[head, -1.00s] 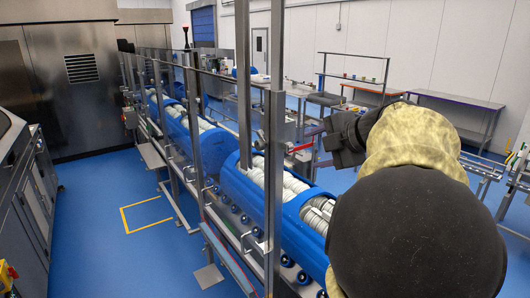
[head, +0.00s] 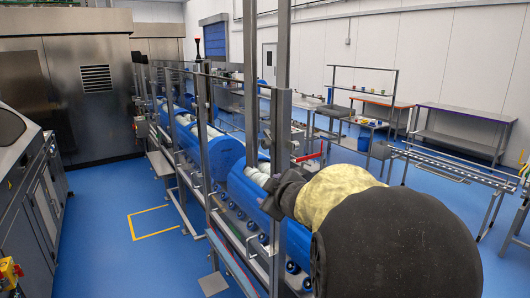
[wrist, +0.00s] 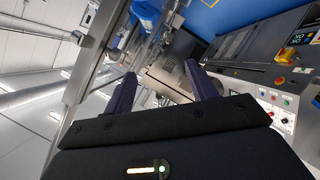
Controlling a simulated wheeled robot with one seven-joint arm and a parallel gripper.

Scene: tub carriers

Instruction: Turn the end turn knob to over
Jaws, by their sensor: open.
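My gripper (wrist: 160,70) is open in the wrist view, with two dark purple fingers apart and nothing between them. In the head view, my gripper (head: 274,198) is in front of the guarded conveyor, and its fingers are hard to make out. A control panel (wrist: 262,95) with several coloured buttons shows at the right of the wrist view, turned on its side.
A conveyor with blue tub carriers (head: 228,152) runs behind metal posts (head: 281,130) and clear guards. A dark machine (head: 35,190) stands at left, with a yellow and red box (head: 10,271) at its near end. Blue floor (head: 120,200) between them is free.

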